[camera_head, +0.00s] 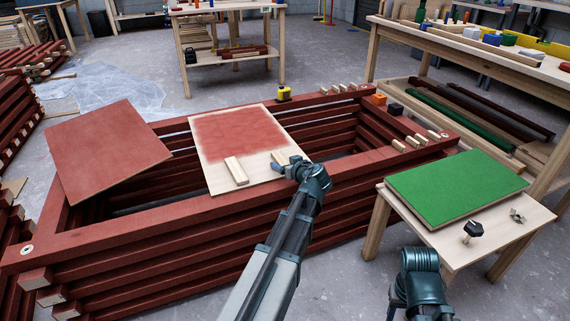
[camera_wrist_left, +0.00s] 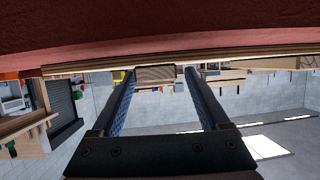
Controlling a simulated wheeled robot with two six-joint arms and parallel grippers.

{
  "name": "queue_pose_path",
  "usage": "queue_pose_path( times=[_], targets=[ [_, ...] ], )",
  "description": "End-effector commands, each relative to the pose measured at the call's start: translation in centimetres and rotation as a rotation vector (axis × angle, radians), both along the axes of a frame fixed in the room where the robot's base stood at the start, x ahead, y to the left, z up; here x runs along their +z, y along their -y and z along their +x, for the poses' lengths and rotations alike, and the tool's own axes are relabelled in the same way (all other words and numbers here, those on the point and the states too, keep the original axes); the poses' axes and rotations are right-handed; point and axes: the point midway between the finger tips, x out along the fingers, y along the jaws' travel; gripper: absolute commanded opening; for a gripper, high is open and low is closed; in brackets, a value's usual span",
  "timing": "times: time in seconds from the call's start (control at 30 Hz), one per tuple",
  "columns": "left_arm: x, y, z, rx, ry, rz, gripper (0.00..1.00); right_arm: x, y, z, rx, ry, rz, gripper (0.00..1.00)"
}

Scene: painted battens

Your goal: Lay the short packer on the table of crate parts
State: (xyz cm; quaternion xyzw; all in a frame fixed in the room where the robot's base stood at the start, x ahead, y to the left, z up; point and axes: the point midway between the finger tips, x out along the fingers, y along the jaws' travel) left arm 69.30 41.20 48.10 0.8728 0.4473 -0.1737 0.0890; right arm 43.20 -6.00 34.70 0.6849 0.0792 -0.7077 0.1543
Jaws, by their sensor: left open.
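Two pale wooden blocks lie on the part-red board (camera_head: 235,135), which rests across the red batten crate. One longer block (camera_head: 236,171) lies clear of the gripper. The other, a short packer (camera_head: 279,157), is at my left gripper (camera_head: 281,163). In the left wrist view, the packer's end (camera_wrist_left: 155,73) shows between the two open fingers (camera_wrist_left: 158,78), at the board's edge. Gaps show beside it. A small wooden table (camera_head: 505,235) on the right holds a green panel, a black knob and a small metal part. I cannot tell which table is meant for crate parts.
A loose red-brown panel (camera_head: 108,152) lies across the crate's left side. Small blocks and a yellow tape measure (camera_head: 284,94) sit on the crate's rim. A long workbench (camera_head: 490,55) stands at the right. My right arm shows at the bottom right.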

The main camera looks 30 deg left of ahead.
Motion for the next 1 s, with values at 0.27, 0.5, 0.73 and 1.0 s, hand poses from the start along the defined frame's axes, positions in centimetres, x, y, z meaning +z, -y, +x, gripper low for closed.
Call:
queue_pose_path(
  times=[0.27, 0.5, 0.73, 1.0],
  targets=[
    [1.0, 1.5, -1.2, -0.002, 0.000, 0.000, 0.78, 1.0, 0.0, 0.0, 0.000, 0.000, 0.000, 0.50],
    [3.5, 5.4, -4.1, -0.003, 0.000, 0.000, 0.78, 3.5, 0.0, 0.0, 0.000, -0.002, -0.001, 0.50],
    [5.0, 8.5, -6.3, -0.003, -0.001, 0.001, 0.78, 5.0, 0.0, -0.1, 0.000, -0.003, -0.001, 0.50],
    [5.6, 10.1, -7.4, 0.000, 0.000, 0.000, 0.78, 5.6, 0.0, -0.1, 0.000, -0.004, -0.001, 0.50]
  ],
)
